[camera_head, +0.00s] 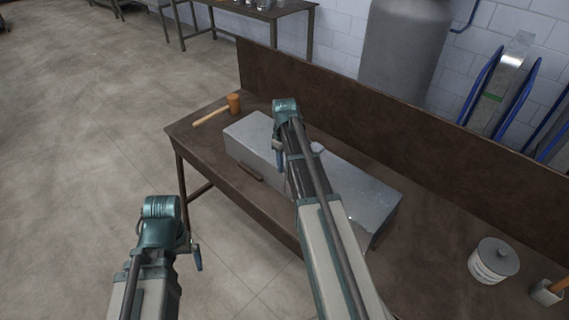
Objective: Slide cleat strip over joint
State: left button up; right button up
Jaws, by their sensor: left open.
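A long grey sheet-metal duct (362,190) lies on the brown workbench, running from the back left to the front right. My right arm crosses over its middle and hides that part, so I cannot make out the joint. My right gripper (280,158) points down at the duct's middle; its fingers are too small and overlapped to tell their opening or any hold. A small pale piece (317,148) shows at the duct's far top edge; I cannot tell if it is the cleat strip. My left gripper (196,256) is open, off the bench's front side over the floor.
The workbench (440,230) has a tall back panel (340,90). A mallet (218,110) lies at its left end. A small brown bar (250,172) lies before the duct. A lidded tin (493,262) and a cup (546,292) stand at the right.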

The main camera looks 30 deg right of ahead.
jog(key=shift+r, duration=0.15)
notch_tip(320, 180, up, 14)
jog(key=p, duration=1.3)
jog(key=shift+f+p, duration=0.2)
jog(key=shift+p, duration=0.2)
jog(key=s+a+f+b, duration=0.3)
jog(key=s+a+b, duration=0.1)
jog(key=s+a, duration=0.3)
jog(key=s+a+f+b, duration=0.3)
jog(key=s+a, duration=0.4)
jog(key=a, duration=0.5)
jog(key=s+a+f+h+b, duration=0.1)
jog(key=s+a+f+b, duration=0.3)
jog(key=s+a, duration=0.3)
jog(key=a+f, duration=0.1)
jog(key=a, duration=0.1)
jog(key=shift+a+f+b, duration=0.25)
jog(key=shift+a+b, duration=0.05)
jog(key=shift+a, duration=0.05)
